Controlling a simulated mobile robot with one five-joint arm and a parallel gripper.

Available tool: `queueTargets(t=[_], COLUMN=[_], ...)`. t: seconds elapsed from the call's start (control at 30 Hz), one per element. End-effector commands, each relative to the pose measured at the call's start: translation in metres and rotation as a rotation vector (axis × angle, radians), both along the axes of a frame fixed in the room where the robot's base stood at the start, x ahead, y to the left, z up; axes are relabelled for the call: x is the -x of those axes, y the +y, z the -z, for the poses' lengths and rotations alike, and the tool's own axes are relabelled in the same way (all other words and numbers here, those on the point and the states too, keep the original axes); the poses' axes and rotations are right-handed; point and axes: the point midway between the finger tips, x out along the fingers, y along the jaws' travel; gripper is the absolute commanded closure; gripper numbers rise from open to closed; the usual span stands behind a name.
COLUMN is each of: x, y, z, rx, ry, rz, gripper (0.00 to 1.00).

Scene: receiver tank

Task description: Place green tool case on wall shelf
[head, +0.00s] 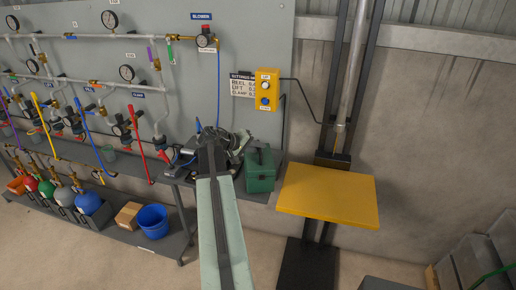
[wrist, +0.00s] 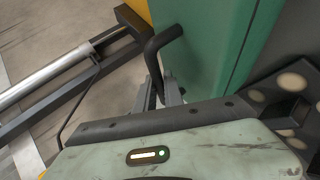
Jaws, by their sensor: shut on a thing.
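The green tool case (head: 261,174) is at the right end of the grey wall shelf (head: 110,160), below the panel. I cannot tell whether the case rests on the shelf or hangs in front of it. My gripper (head: 247,147) is at the top left of the case in the head view, partly hidden by my arm. In the wrist view, my gripper (wrist: 166,97) is shut on the case's dark curved handle (wrist: 156,58). The case's green side (wrist: 205,40) fills the upper middle there.
A yellow lift platform (head: 328,193) stands right of the case, with a control box (head: 266,90) above. Pipes and coloured levers line the panel at left. A lower shelf holds gas bottles, a cardboard box (head: 128,215) and a blue bucket (head: 153,220).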

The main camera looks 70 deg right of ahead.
Motion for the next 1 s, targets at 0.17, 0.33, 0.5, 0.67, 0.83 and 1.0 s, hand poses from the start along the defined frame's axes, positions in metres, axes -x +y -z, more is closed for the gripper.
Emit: queueTargets(t=[0.17,0.33,0.5,0.67,0.83,1.0], x=[-0.002,-0.002,0.000,0.000,-0.010,-0.032], y=[0.001,0.001,0.000,0.000,0.016,0.045], z=[0.003,0.004,0.004,0.003,-0.013,-0.037], rx=[0.001,-0.001,-0.001,0.000,0.000,0.000], ry=[0.003,-0.002,-0.001,0.000,0.000,0.000], rz=[-0.004,-0.001,0.000,0.001,-0.001,-0.001], gripper=[1.00,0.66,0.66,0.66,0.66,0.66])
